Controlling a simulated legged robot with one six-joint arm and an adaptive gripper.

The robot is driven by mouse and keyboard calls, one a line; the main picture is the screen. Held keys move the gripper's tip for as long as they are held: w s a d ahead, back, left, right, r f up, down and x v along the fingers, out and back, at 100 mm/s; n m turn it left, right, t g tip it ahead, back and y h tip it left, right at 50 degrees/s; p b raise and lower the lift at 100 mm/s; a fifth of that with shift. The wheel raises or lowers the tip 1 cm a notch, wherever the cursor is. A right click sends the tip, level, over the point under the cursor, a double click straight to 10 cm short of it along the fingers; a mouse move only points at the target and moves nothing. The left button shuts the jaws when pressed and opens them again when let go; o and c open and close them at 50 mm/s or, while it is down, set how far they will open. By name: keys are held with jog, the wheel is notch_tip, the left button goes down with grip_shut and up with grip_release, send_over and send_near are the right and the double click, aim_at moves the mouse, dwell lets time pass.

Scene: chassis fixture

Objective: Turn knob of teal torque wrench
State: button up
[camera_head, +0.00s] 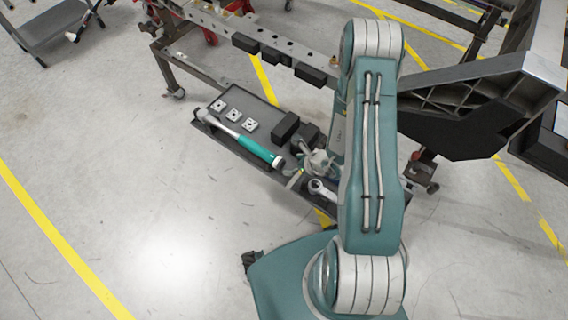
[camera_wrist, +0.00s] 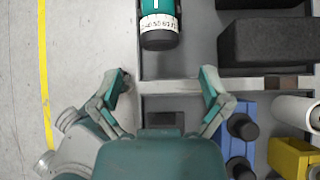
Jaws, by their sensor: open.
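The teal torque wrench (camera_head: 252,143) lies along the near edge of a grey tray in the head view. Its silver shaft and head point up-left and its knob end points right. In the wrist view the teal handle (camera_wrist: 158,6) enters at the top. Its white numbered scale ring and black-ended knob (camera_wrist: 159,33) point down toward my gripper. My gripper (camera_wrist: 162,80) is open and empty, with its two fingers spread apart below the knob and the knob in line between them. The gripper is apart from the wrench. In the head view my arm partly hides the gripper.
The tray (camera_head: 204,123) holds several square metal blocks (camera_head: 233,115), black blocks (camera_head: 285,126) and a ring-ended wrench (camera_head: 322,188). In the wrist view a blue item (camera_wrist: 236,130) and a yellow item (camera_wrist: 290,157) lie right of my gripper. A tray divider (camera_wrist: 185,85) runs below the knob.

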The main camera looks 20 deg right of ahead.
jog(key=v, duration=0.5)
jog(key=shift+s+d, duration=0.1)
dwell(0.3)
jog(key=a+r+n+g+y, duration=0.1)
jog(key=a+r+n+g, duration=0.1)
jog(key=a+r+n, duration=0.65)
jog(key=a+r+n+g+y, duration=0.15)
jog(key=r+n, duration=0.45)
jog(key=r, duration=0.8)
jog(key=s+d+r+n+t+h, duration=0.1)
jog(key=s+d+r+n+h, duration=0.1)
jog(key=s+r+n+h, duration=0.2)
jog(key=s+d+r+n+t+h, duration=0.1)
jog(key=s+r+n+h, duration=0.3)
jog(key=s+r+n, duration=0.5)
notch_tip(320, 180, up, 5)
jog(key=shift+s+d+f+n, duration=0.1)
jog(key=shift+s+d+n, duration=0.3)
jog(key=shift+d+n, duration=0.4)
jog(key=shift+a, duration=0.1)
